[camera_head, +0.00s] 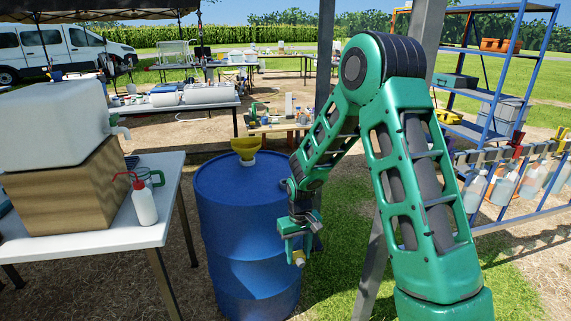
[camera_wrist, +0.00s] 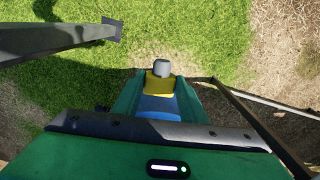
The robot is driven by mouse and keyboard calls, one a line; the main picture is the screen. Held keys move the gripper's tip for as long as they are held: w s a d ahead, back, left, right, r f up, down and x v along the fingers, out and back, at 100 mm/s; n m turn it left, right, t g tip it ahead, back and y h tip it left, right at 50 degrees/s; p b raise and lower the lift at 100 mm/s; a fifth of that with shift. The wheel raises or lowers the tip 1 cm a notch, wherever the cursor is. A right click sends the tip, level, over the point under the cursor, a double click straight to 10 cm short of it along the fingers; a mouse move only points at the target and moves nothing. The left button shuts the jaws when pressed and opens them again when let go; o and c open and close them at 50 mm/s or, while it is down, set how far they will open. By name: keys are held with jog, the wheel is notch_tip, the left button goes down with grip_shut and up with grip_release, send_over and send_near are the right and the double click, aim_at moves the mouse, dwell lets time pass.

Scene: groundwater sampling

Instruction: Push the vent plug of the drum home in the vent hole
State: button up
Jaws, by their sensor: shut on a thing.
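The blue drum (camera_head: 245,245) stands upright left of my arm, with a yellow funnel (camera_head: 246,148) on the far part of its top. My gripper (camera_head: 298,252) hangs low in front of the drum's right side, below the top's level. It is shut on a small plug with a pale grey end (camera_head: 299,260). In the wrist view the plug (camera_wrist: 160,80) shows a grey end and a yellow body between the green fingers, with grass beyond and no drum top under it. The vent hole is not visible; my arm hides the right part of the drum's top.
A white table (camera_head: 100,235) with a wash bottle (camera_head: 144,203), a wooden block and a large white container stands left of the drum. A grey post (camera_head: 372,265) stands right of my gripper. A blue rack (camera_head: 510,215) with hanging bottles is farther right.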

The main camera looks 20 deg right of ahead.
jog(key=shift+d, duration=0.5)
jog(key=shift+w+f, duration=0.2)
jog(key=shift+w, duration=0.1)
jog(key=w+a+r+n+t+y, duration=0.1)
jog(key=w+a+r+t, duration=0.1)
jog(key=w+t, duration=0.3)
jog(key=w+a+r+n+t+y, duration=0.1)
jog(key=w+a+r+t, duration=0.1)
jog(key=w+t, duration=0.3)
jog(key=w+d+r+m+t+h, duration=0.1)
jog(key=d+r+t, duration=0.2)
jog(key=r, duration=0.3)
jog(key=w+d+r+m+t+h, duration=0.1)
jog(key=w+d+r+t, duration=0.1)
jog(key=r, duration=0.5)
jog(key=shift+w+d+m+t+h, duration=0.3)
jog(key=shift+d+t, duration=0.55)
jog(key=shift+t, duration=0.15)
jog(key=shift+r, duration=0.2)
